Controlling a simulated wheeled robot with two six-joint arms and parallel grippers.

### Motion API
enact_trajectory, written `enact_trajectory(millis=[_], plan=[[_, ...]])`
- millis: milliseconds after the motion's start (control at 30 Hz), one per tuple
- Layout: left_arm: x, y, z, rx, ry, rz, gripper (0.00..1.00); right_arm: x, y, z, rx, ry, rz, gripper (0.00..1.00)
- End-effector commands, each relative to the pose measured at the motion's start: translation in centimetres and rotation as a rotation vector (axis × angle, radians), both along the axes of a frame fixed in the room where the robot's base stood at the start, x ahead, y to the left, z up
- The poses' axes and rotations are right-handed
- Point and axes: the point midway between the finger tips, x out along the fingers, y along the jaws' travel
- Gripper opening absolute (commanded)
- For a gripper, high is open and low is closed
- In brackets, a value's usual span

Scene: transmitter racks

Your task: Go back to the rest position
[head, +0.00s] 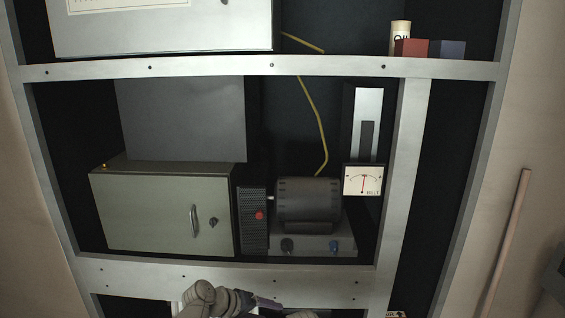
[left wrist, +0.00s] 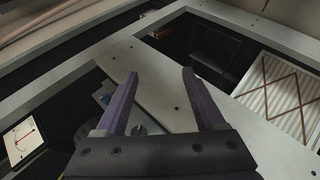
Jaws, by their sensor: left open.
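My left gripper (left wrist: 160,73) is open in the left wrist view, its two purple fingers apart with nothing between them. A pale metal crossbar (left wrist: 205,125) of the rack lies behind the fingers; I cannot tell how far off it is. In the head view only grey arm parts and a bit of purple (head: 267,303) show at the bottom edge, in front of the lower rack rail (head: 330,285). My right gripper is not in view.
The rack holds a grey-green cabinet (head: 150,212), a motor (head: 308,200) and a belt meter (head: 363,180). Above are a white box (head: 170,30), an oil container (head: 400,33), and red (head: 411,48) and blue (head: 447,49) blocks. The left wrist view shows a striped panel (left wrist: 270,83).

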Motion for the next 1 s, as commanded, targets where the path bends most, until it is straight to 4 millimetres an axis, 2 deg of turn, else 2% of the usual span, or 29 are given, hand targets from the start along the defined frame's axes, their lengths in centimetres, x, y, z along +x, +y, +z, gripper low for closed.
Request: enact_trajectory(millis=[33, 100, 200, 367, 533, 600, 767, 1000], plan=[[-3.0, -1.7, -1.8, 0.110, 0.041, -0.095, 0.71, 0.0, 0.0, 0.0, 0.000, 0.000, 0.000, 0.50], [-6.1, -2.4, -3.9, 0.260, 0.094, -0.199, 0.71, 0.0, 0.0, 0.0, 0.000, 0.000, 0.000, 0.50], [-9.6, -2.4, -5.9, 0.447, 0.156, -0.312, 0.71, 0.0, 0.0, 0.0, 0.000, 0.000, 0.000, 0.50], [-13.6, -1.1, -7.3, 0.693, 0.227, -0.430, 0.71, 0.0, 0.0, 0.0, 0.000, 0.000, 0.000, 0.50], [-16.7, 0.8, -7.4, 0.926, 0.281, -0.512, 0.71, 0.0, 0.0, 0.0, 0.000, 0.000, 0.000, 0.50], [-16.5, 1.0, -5.2, 0.937, 0.287, -0.508, 0.71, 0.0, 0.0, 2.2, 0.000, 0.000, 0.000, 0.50], [-16.4, 1.0, -2.0, 0.934, 0.286, -0.506, 0.71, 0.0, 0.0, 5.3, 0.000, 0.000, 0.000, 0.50], [-16.4, 1.0, 4.0, 0.931, 0.285, -0.505, 0.71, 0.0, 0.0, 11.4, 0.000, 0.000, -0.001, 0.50]])
